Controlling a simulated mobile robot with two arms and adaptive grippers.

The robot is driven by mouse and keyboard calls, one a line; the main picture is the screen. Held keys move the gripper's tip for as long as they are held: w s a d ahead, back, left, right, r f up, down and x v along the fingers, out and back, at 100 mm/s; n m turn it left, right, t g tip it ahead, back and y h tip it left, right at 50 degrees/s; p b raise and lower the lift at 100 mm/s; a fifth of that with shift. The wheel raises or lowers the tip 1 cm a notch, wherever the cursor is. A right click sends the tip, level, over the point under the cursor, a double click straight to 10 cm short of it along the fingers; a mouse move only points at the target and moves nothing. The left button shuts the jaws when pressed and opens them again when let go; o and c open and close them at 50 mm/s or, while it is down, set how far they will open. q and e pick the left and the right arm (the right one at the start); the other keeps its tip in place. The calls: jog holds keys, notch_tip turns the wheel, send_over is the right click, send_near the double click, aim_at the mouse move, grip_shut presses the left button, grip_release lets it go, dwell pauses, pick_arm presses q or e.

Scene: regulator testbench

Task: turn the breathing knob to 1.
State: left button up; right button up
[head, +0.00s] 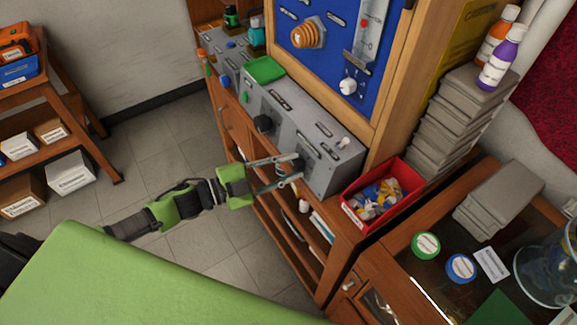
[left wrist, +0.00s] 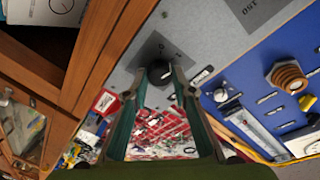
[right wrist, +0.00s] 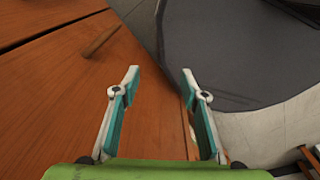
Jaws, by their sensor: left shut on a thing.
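A grey metal control box (head: 310,130) stands on the wooden bench against the blue panel. My left gripper (head: 288,168) reaches its front face near the right end, with its fingers around a knob. In the left wrist view the dark round knob (left wrist: 160,74) sits between the fingertips (left wrist: 160,80), on a darker grey plate with small marks that I cannot read for certain. A short light line shows on the knob. Another black knob (head: 264,124) is further left on the box. My right gripper (right wrist: 155,85) is open and empty over a wooden surface.
A red bin (head: 383,192) of small coloured parts stands right of the box. A blue panel (head: 330,45) with an orange coil rises behind. Grey blocks (head: 450,125) are stacked at the right. A wooden stick (right wrist: 101,42) lies in the right wrist view.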

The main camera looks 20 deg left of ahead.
dwell(0.5)
pick_arm(q)
jog(key=o, duration=1.1)
jog(key=shift+s+a, duration=0.1)
jog(key=v, duration=1.1)
jog(key=shift+s+a, duration=0.25)
jog(key=shift+a, duration=0.05)
